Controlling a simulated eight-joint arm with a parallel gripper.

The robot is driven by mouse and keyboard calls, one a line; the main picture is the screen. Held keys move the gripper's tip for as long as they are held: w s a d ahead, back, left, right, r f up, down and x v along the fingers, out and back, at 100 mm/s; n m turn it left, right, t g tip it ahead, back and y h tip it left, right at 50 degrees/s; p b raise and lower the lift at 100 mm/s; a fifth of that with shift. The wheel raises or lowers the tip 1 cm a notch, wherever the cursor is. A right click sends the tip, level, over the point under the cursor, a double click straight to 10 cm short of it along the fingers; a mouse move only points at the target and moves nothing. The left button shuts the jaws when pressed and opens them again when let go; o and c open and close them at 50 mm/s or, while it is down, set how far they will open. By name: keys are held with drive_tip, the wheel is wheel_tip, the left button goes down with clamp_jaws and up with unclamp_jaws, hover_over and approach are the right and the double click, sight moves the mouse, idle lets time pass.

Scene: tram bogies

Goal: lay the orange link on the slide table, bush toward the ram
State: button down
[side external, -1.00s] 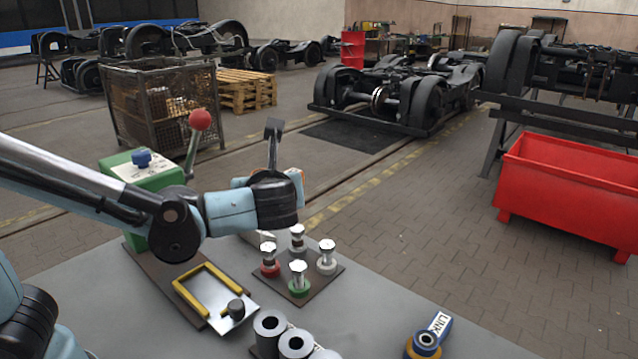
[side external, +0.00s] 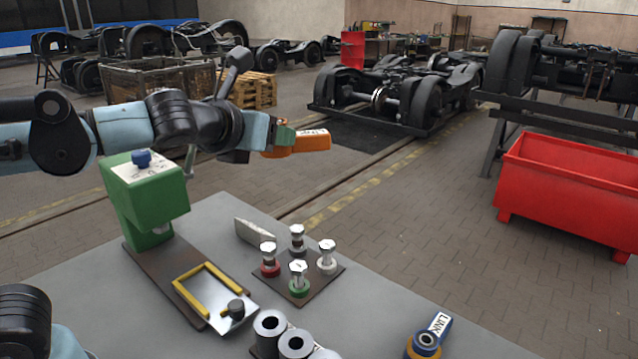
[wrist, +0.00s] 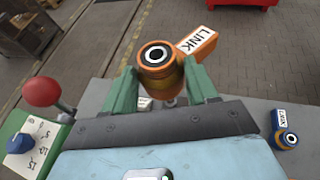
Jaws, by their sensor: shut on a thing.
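My gripper (side external: 278,140) is shut on the orange link (side external: 313,140) and holds it well above the bench, behind the bolts. In the wrist view, the green fingers (wrist: 163,88) clasp the link's round bush end (wrist: 157,56); its labelled arm points up and right. The slide table (side external: 238,303) is a bright plate with a yellow U-shaped frame (side external: 192,276) and a dark knob, in front of the green press (side external: 147,200). The frame is empty.
Several bolts on coloured bases stand on a dark plate (side external: 318,284) right of the slide table. Grey cylinders (side external: 270,326) and a blue link (side external: 436,326) lie nearer. A pale block (side external: 254,231) stands behind the bolts. The press lever's red knob (wrist: 42,91) shows in the wrist view.

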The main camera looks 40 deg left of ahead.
drive_tip(key=shift+r, duration=0.1)
idle(0.3)
drive_tip(key=w+d+f+n+g+y, duration=0.1)
drive_tip(key=d+f+n+y, duration=0.1)
drive_tip(key=d+f, duration=0.3)
drive_tip(key=w+d+f+n+g+y, duration=0.1)
drive_tip(key=d+f+n+y, duration=0.15)
drive_tip(key=d, duration=0.55)
drive_tip(key=s+d+f+n+g+y, duration=0.2)
drive_tip(key=s+d+f+n+g, duration=0.1)
drive_tip(key=s+d+f, duration=0.6)
hover_over(350, 319)
drive_tip(key=shift+m, duration=0.25)
wheel_tip(350, 319, down, 8)
drive_tip(key=shift+r, duration=0.1)
drive_tip(key=shift+f, duration=2)
drive_tip(key=shift+f, duration=0.1)
drive_tip(key=shift+c, duration=1.6)
unclamp_jaws()
